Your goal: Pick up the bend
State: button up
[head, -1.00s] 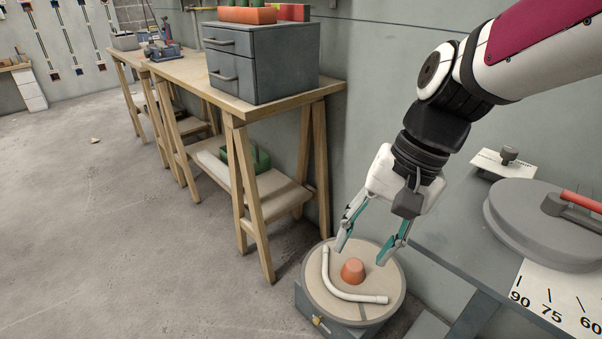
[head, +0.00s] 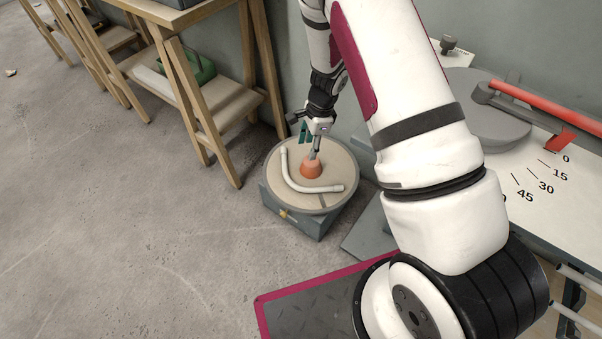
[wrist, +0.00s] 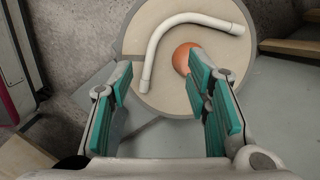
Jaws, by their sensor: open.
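The bend (head: 290,181) is a white, curved length of pipe lying on the round beige top of a low turntable (head: 338,166). It curves around an orange cone (head: 311,170) at the middle of the top. In the wrist view the bend (wrist: 159,37) lies beyond my fingertips, with one leg running down toward the gap between them. My gripper (head: 310,147) is above the turntable near the cone, open and empty. In the wrist view my gripper (wrist: 162,80) has teal pads set wide apart, and the right finger partly covers the cone (wrist: 184,58).
A wooden trestle table (head: 205,120) with a green item (head: 190,68) on its shelf stands left of the turntable. A bending bench with an angle scale (head: 530,180) and red lever (head: 530,105) is at the right. Open floor lies at the front left.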

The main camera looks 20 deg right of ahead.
jog(key=s+d+f+m+h+p, duration=0.1)
jog(key=d+f, duration=0.1)
jog(key=f, duration=0.3)
jog(key=s+d+f+m+h, duration=0.1)
jog(key=d+f, duration=0.2)
jog(key=f, duration=0.1)
jog(key=b, duration=0.3)
send_over(321, 188)
jog(key=shift+m, duration=0.3)
jog(key=f, duration=0.8)
jog(key=shift+w+d, duration=0.1)
jog(key=shift+d, duration=0.1)
jog(key=shift+a+f+b, duration=0.15)
jog(key=shift+f+b, duration=1.1)
jog(key=shift+f, duration=1.7)
grip_shut()
